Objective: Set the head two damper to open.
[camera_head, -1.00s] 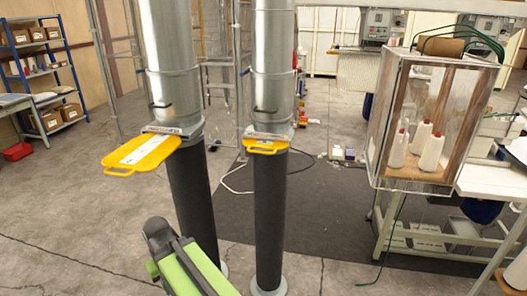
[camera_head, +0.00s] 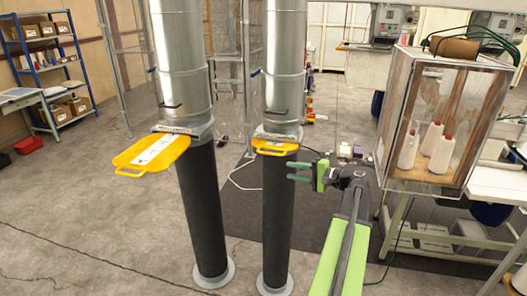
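Two vertical metal ducts with black lower sleeves stand in front of me, each with a yellow slide damper. The left damper (camera_head: 140,160) sticks far out of its slot, with a white label on its plate. The right damper (camera_head: 275,149) is mostly in its slot, only its front edge and handle showing. The small signs above them are too small to read, so I cannot tell which is head two. My gripper (camera_head: 298,172) has green fingers, spread apart and empty. In the picture it is just right of the right duct (camera_head: 283,80), a little below its damper, and seems not to touch it.
A clear-sided cabinet (camera_head: 400,100) with white thread cones stands at right, beside a white table (camera_head: 500,187). A blue shelf (camera_head: 18,62) with boxes is at far left.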

